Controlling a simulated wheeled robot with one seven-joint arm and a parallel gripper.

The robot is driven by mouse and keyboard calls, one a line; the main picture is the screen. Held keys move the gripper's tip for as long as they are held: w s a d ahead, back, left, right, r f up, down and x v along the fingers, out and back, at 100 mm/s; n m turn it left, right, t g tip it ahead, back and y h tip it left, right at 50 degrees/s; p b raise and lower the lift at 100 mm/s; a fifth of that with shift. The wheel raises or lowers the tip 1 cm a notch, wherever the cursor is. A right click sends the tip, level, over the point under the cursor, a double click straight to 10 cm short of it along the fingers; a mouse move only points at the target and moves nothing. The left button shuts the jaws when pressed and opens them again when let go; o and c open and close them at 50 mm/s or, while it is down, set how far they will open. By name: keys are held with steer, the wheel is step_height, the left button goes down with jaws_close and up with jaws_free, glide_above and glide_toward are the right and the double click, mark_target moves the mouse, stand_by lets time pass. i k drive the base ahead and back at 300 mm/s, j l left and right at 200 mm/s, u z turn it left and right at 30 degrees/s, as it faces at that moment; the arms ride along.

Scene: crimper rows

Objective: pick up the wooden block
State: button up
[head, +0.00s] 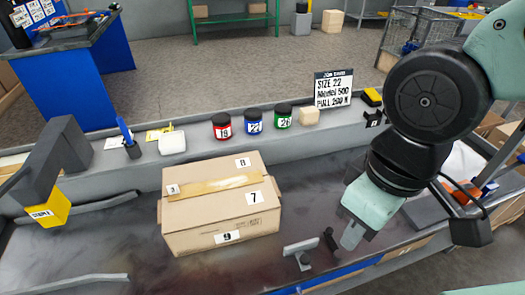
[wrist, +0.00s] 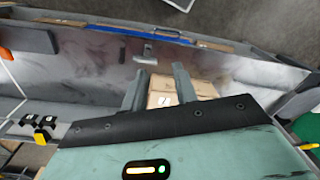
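The wooden block (head: 309,116) is a small pale tan cube. In the head view it sits on the grey ledge behind the bench, just right of the green-labelled jar and below the sign. I cannot make it out in the wrist view. My gripper (head: 351,236) points down over the right part of the bench, in front of the block and to its right, well apart from it. In the wrist view its two fingers (wrist: 159,88) stand apart with nothing held between them.
A large cardboard box (head: 212,204) stands mid-bench, left of my gripper. Red (head: 222,126), blue (head: 254,121) and green (head: 283,116) jars line the ledge left of the block. A sign (head: 333,89) stands behind it. A grey bracket (head: 300,252) is near the bench front.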

mark_target(307, 116)
steer(key=i+l+u, duration=0.25)
steer(key=l, duration=0.3)
steer(key=i+l+u, duration=0.25)
steer(key=i+l, duration=0.15)
steer(key=l, duration=0.25)
